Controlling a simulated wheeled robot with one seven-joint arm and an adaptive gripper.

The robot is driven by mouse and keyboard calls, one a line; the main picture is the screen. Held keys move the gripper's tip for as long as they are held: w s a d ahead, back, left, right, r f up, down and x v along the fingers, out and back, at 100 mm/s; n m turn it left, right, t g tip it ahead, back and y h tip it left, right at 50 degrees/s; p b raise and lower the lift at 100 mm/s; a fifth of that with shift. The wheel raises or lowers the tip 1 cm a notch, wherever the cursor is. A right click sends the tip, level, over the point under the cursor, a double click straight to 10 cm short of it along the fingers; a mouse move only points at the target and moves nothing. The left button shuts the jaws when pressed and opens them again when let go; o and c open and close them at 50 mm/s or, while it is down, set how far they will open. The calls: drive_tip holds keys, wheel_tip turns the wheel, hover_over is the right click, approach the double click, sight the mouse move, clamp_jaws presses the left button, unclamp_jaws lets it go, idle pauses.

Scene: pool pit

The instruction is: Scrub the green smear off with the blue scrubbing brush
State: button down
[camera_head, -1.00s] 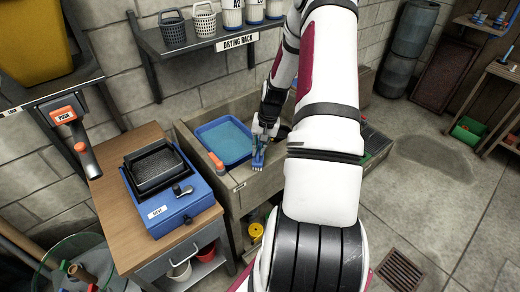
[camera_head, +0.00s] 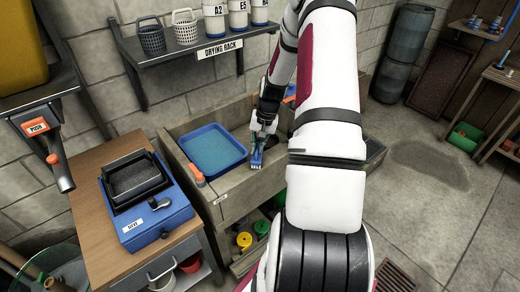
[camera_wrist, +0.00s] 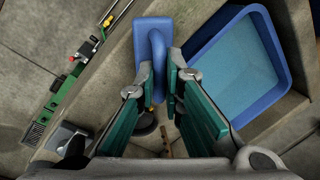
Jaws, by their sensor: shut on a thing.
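My gripper (camera_wrist: 161,78) is shut on the blue scrubbing brush (camera_wrist: 153,32), whose handle runs between the two fingers. In the head view my gripper (camera_head: 264,128) is over the stone sink, to the right of a blue basin, with the brush (camera_head: 257,161) pointing down toward the sink's front side. I cannot tell whether the bristles touch anything. I cannot make out the green smear in either view; my arm hides part of the sink.
The blue basin of water (camera_head: 213,151) stands in the stone sink (camera_head: 217,188); it also shows in the wrist view (camera_wrist: 235,62). An orange-topped bottle (camera_head: 197,175) is at the sink's front left. A wooden bench (camera_head: 85,210) bears a blue device. A drying rack (camera_head: 190,47) hangs above.

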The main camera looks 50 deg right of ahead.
drive_tip(key=shift+s+r, duration=0.15)
drive_tip(key=shift+r, duration=0.6)
drive_tip(key=shift+r+p, duration=1.3)
drive_tip(key=shift+r, duration=1.2)
